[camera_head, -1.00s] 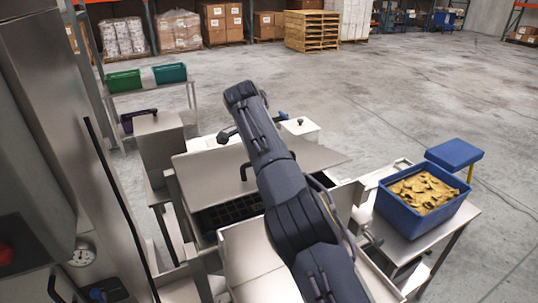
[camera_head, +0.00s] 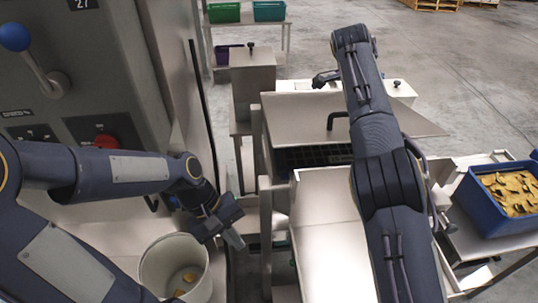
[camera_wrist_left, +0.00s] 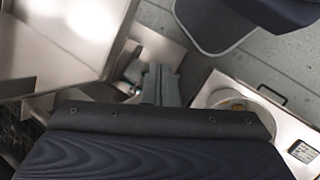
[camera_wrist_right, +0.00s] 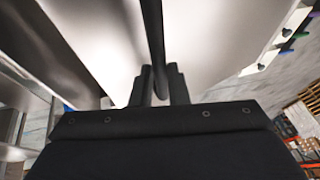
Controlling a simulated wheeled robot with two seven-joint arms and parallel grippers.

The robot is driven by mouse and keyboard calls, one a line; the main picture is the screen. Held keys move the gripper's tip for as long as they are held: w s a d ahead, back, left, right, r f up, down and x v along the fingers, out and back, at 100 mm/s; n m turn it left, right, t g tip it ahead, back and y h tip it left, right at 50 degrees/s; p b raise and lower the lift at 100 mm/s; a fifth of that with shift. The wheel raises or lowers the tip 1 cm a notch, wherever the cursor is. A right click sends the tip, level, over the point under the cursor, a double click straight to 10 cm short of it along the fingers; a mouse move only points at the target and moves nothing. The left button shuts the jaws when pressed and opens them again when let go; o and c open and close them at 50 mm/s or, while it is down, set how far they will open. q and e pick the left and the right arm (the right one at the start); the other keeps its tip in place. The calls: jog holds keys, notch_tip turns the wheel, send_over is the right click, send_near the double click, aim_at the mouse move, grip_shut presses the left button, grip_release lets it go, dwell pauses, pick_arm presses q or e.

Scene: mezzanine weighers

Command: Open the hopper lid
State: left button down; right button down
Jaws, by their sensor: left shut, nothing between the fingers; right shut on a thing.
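The hopper lid (camera_head: 295,122) is a flat metal plate with a black bar handle (camera_head: 331,122). A dark grid (camera_head: 300,157) shows below its near edge. My right arm crosses over the lid in the head view and hides its own fingers there. In the right wrist view my right gripper (camera_wrist_right: 160,85) is shut on the black handle bar (camera_wrist_right: 153,35), with the bright plate (camera_wrist_right: 205,45) behind it. My left gripper (camera_head: 234,237) is shut and empty beside the machine, above and right of a round pale bucket. Its closed fingers show in the left wrist view (camera_wrist_left: 159,80).
The bucket (camera_head: 148,268) holds a few yellowish pieces. A grey panel (camera_head: 95,60) with a blue-knobbed lever (camera_head: 14,38) and a red knob stands left. A blue crate (camera_head: 483,213) of yellow pieces is at right. Open floor lies behind.

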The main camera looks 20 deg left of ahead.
jog(key=shift+w+a+f, duration=0.1)
jog(key=shift+a+f, duration=0.05)
pick_arm(q)
jog(key=w+d+f+n+h, duration=0.3)
jog(key=w+d+n+h, duration=0.1)
jog(key=w+n+h, duration=0.35)
jog(key=w+a+r+n+t+h, duration=0.5)
jog(key=w+a+n+t, duration=0.2)
jog(key=a+n+t, duration=0.3)
jog(key=x, duration=0.3)
jog(key=r+x, duration=0.1)
jog(key=x, duration=0.2)
jog(key=r+x, duration=0.1)
jog(key=x, duration=0.3)
jog(key=shift+w+a+r, duration=0.15)
jog(key=shift+a+r, duration=0.05)
jog(key=shift+w+a+r, duration=0.1)
jog(key=shift+w+r, duration=0.15)
jog(key=shift+r, duration=0.6)
